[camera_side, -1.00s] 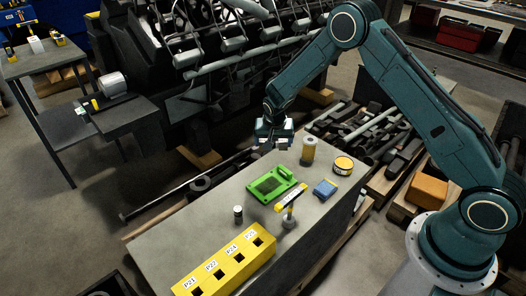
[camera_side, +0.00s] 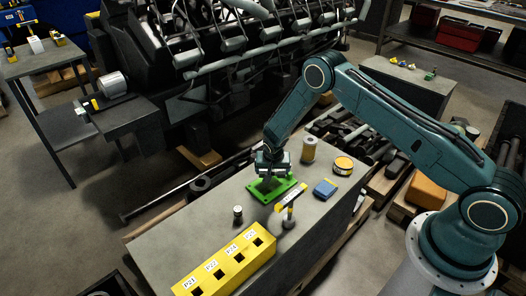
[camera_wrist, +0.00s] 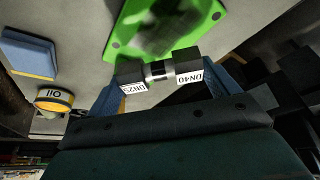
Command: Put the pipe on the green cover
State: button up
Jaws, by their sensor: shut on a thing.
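The green cover (camera_side: 284,189) lies flat on the grey workbench, a plate with a dark patch in its middle. It also shows at the top of the wrist view (camera_wrist: 206,22). My gripper (camera_side: 270,177) is low over the far left part of the cover, pointing down. In the wrist view my gripper (camera_wrist: 160,74) has dark jaw blocks labelled DN25 and DN40, shut on a short silvery piece, the pipe (camera_wrist: 157,70). Most of the pipe is hidden by the jaws. Whether it touches the cover I cannot tell.
The bench's left part is clear.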

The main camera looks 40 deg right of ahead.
jog(key=shift+f, duration=1.85)
jog(key=shift+f, duration=0.15)
jog(key=o, duration=0.9)
jog(key=shift+c, duration=0.2)
jog(key=v, duration=1.2)
jog(key=shift+r, duration=0.25)
